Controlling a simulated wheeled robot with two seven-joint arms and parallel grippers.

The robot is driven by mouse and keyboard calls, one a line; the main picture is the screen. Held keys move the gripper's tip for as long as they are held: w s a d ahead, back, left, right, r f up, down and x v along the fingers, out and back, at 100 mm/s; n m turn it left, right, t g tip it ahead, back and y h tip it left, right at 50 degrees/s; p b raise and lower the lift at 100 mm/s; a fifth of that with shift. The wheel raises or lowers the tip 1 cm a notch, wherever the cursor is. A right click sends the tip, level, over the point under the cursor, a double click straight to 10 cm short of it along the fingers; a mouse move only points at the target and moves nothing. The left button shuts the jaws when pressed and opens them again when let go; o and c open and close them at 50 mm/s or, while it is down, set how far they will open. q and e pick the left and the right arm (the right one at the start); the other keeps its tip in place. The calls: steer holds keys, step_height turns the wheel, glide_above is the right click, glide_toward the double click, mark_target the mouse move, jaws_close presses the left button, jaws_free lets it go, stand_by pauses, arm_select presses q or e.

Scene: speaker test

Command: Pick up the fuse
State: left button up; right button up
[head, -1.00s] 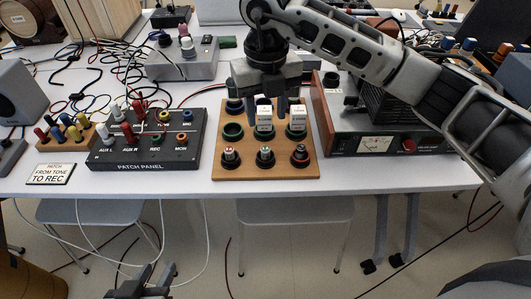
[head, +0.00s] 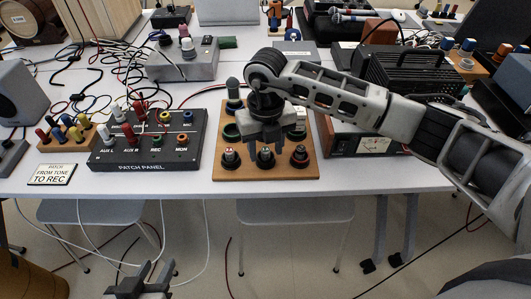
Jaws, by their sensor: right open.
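A wooden board (head: 222,172) on the table carries rows of dark round holders. White labelled fuse-like parts stand in the middle row. The right one (head: 300,122) shows partly beside my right gripper; the centre one is hidden behind it. Three capped holders form the front row: left (head: 230,157), centre (head: 265,158) and right (head: 300,156). I cannot tell which part is the task's fuse. My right gripper (head: 266,149) points down, open, its fingers on either side of the front centre holder's top in the picture; contact is unclear. My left gripper (head: 147,277) is open and empty below the table's front edge.
A black patch panel (head: 150,153) with plugs and cables is left of the board. A metered unit (head: 350,143) stands close on the right, under my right arm. A sign (head: 52,174) lies at the front left. Bare white tabletop (head: 215,190) runs along the front edge.

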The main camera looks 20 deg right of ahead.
jaws_close()
steer(key=shift+r, duration=0.15)
